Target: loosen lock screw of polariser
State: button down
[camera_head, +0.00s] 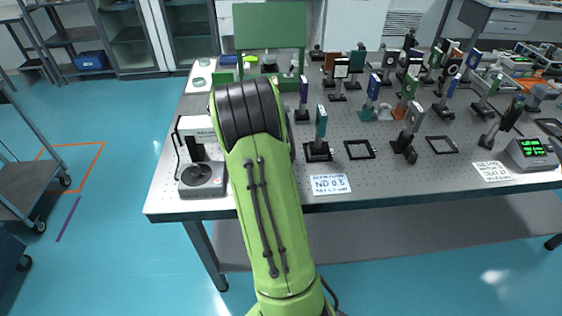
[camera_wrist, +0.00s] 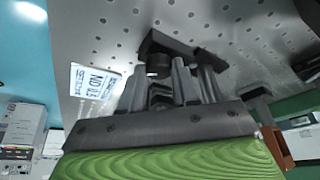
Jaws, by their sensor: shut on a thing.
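My gripper (camera_wrist: 183,72) is low over the perforated table top in the wrist view. Its grey fingers are shut on a small dark part at a dark mount (camera_wrist: 172,45). That part seems to be the lock screw, but the fingers cover most of it and its turn cannot be read. In the head view my green arm hides my gripper. A teal plate (camera_head: 321,121) stands upright on a dark base (camera_head: 318,152) just right of my arm. I cannot tell whether it is the polariser at my gripper.
A printed card (camera_head: 330,184) lies near the table's front edge; it also shows in the wrist view (camera_wrist: 93,84). A white device (camera_head: 203,178) stands left of my arm. Empty dark frames (camera_head: 359,150) and several mounted optics crowd the right.

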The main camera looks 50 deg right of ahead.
jog(key=shift+m+g, duration=0.3)
jog(key=shift+m, duration=0.3)
jog(key=c, duration=0.8)
grip_release()
jog(key=p+v, duration=0.3)
jog(key=v, duration=1.2)
jog(key=shift+w+r, duration=0.1)
jog(key=shift+r, duration=0.3)
